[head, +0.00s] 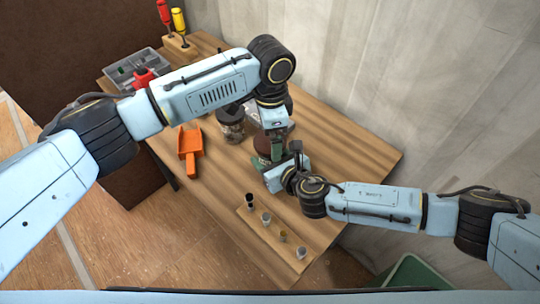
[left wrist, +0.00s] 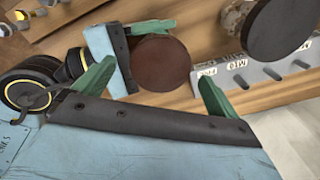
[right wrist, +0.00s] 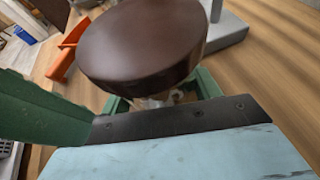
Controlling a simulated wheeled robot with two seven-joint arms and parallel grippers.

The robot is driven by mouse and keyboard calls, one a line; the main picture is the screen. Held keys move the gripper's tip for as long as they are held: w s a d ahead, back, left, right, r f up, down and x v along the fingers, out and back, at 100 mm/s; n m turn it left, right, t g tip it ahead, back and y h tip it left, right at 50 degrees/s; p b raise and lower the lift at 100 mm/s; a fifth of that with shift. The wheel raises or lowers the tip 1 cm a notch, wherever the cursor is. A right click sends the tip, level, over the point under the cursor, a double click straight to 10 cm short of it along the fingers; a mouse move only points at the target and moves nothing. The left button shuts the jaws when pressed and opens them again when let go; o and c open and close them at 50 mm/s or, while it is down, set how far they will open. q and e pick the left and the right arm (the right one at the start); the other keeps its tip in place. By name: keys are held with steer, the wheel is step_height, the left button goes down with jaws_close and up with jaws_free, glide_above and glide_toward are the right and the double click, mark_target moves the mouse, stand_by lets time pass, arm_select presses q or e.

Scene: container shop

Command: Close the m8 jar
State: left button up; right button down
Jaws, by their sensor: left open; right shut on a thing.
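A jar with a brown lid (head: 264,160) stands on the wooden table; its lid shows from above in the left wrist view (left wrist: 161,63). In the right wrist view the brown lid (right wrist: 140,42) sits over the clear jar body (right wrist: 160,101); I cannot tell how tightly it is on. My right gripper (head: 275,165) is shut on the jar body below the lid. My left gripper (head: 272,140) is above the jar, open, with its green fingers on either side of the lid and apart from it. A label reading M8 (left wrist: 207,72) is on the rack beside the jar.
A second dark-lidded jar (head: 231,115) stands behind left, near the grey slotted rack (left wrist: 255,77). A wall borders the right side.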

arm_select(q)
step_height(320, 180, up, 10)
steer(key=shift+r, duration=0.2)
arm_select(e)
steer(key=shift+c, duration=1.4)
jaws_free()
arm_select(q)
steer(key=shift+r+p, duration=0.7)
arm_select(e)
steer(key=v, duration=1.3)
steer(key=shift+s+d, duration=0.1)
steer(key=shift+s, duration=0.1)
